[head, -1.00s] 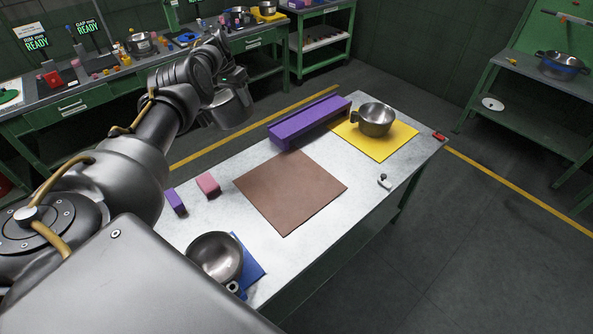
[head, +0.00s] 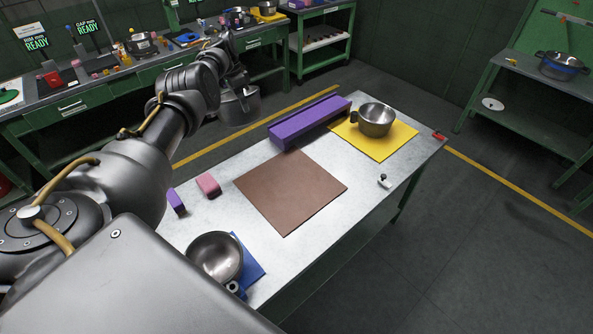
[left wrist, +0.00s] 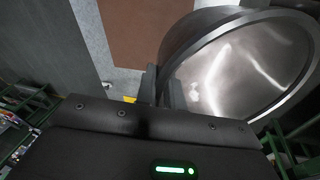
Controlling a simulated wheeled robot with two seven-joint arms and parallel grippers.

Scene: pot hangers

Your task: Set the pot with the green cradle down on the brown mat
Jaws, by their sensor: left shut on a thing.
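My left gripper (head: 236,86) is shut on the wall of a steel pot (head: 240,108) and holds it in the air beyond the table's far left edge. In the left wrist view the fingers (left wrist: 163,90) pinch the rim of the pot (left wrist: 245,68), whose open inside shows empty. I cannot make out a green cradle on it. The brown mat (head: 290,190) lies flat and bare mid-table, to the right of and nearer than the pot; it also shows in the left wrist view (left wrist: 145,30). My right gripper is not in view.
A long purple block (head: 308,122) stands at the mat's far edge. Another pot (head: 376,119) sits on a yellow mat (head: 390,148), and one (head: 215,257) on a blue mat (head: 252,262). A pink block (head: 208,184) and small purple block (head: 176,200) stand left of the brown mat.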

